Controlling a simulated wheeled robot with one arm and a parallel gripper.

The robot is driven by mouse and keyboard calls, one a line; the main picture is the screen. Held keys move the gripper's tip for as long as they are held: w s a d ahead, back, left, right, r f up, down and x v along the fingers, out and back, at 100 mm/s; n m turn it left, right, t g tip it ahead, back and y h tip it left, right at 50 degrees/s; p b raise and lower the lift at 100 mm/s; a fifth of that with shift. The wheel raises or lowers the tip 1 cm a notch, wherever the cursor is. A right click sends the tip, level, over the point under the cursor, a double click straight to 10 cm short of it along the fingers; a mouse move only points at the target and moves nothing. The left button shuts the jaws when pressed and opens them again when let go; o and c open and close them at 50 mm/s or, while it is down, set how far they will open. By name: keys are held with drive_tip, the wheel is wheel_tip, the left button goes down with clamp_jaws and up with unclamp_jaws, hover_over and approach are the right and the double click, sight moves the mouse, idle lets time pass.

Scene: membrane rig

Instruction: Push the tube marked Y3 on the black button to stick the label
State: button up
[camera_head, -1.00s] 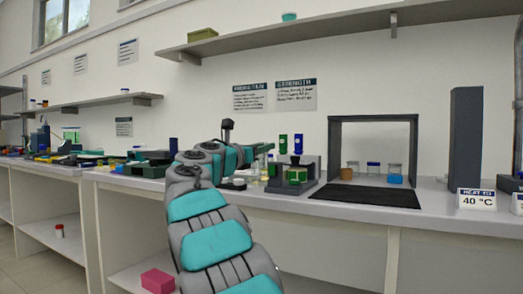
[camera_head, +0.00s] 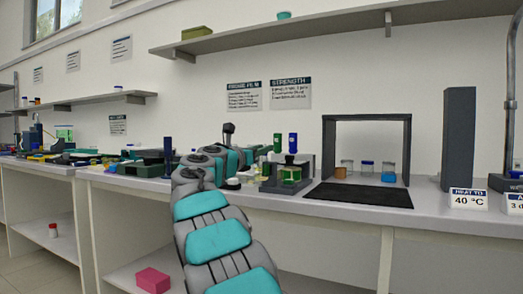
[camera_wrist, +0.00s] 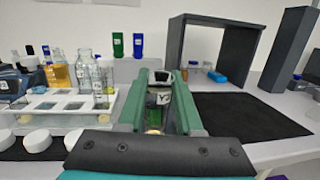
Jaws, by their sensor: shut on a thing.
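In the wrist view my gripper (camera_wrist: 161,77) has its green fingers closed on a clear, dark-capped tube (camera_wrist: 155,114). The tube stands roughly upright between them. Its white label (camera_wrist: 161,98) shows a Y; the rest is too small to read. In the head view my arm reaches over the bench toward a dark grey stand (camera_head: 269,184) with green parts. My fingertips do not show clearly there. I cannot pick out the black button in either view, and contact under the tube is hidden.
Green (camera_wrist: 118,45) and blue (camera_wrist: 138,45) labelled tubes stand behind. To the right are a black mat (camera_head: 358,196), a dark frame (camera_head: 408,150) and a tall grey block (camera_head: 459,135).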

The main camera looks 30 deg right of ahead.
clamp_jaws()
drive_tip(key=shift+w+d+p, duration=0.3)
drive_tip(key=shift+d+p, duration=0.1)
drive_tip(key=shift+p, duration=0.05)
idle(0.5)
drive_tip(key=s+a+r+p, duration=0.2)
drive_tip(key=a+r+p, duration=0.1)
drive_tip(key=r+p, duration=0.2)
drive_tip(key=shift+s+p, duration=0.25)
drive_tip(key=shift+p, duration=0.25)
